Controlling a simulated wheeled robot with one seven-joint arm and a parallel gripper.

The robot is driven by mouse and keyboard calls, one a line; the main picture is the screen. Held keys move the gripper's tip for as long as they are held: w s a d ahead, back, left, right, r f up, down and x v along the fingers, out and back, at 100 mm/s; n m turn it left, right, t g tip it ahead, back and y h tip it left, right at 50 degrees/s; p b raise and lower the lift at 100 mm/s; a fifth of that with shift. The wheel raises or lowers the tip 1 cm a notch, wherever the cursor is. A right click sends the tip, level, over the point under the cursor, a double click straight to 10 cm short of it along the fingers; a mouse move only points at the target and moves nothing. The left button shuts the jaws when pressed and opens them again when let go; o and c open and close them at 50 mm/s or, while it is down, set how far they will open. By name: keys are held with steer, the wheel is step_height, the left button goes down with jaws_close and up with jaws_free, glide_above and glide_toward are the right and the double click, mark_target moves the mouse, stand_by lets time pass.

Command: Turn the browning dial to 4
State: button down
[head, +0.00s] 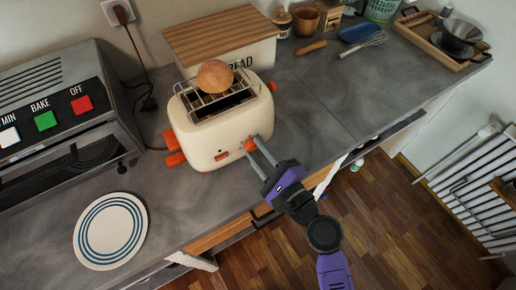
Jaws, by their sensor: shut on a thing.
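The cream toaster (215,148) stands on the dark counter with a bun (214,76) resting on the wire rack (203,98) over its slots. Its front bears an orange browning dial (250,145), mostly between my gripper's fingers. My gripper (257,147) reaches in from the lower right and is shut on the dial. The dial's marks are too small to read, so I cannot tell its setting. Orange levers (172,148) stick out on the toaster's left side.
A toaster oven (55,110) with MIN, BAKE and OFF buttons stands at left. A striped plate (110,231) lies near the front edge. A bread box (222,40) is behind the toaster.

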steer(key=shift+f+m, duration=0.1)
steer(key=shift+m, duration=0.9)
steer(key=c, duration=1.1)
jaws_free()
steer(key=shift+o, duration=0.2)
steer(key=shift+s+d, duration=0.1)
steer(key=v, duration=0.3)
steer(key=b+v, duration=0.1)
steer(key=v, duration=0.2)
steer(key=shift+s+d+f+b, duration=0.15)
steer(key=shift+s+d+b, duration=0.15)
steer(key=shift+s+d, duration=0.25)
steer(key=shift+s, duration=0.05)
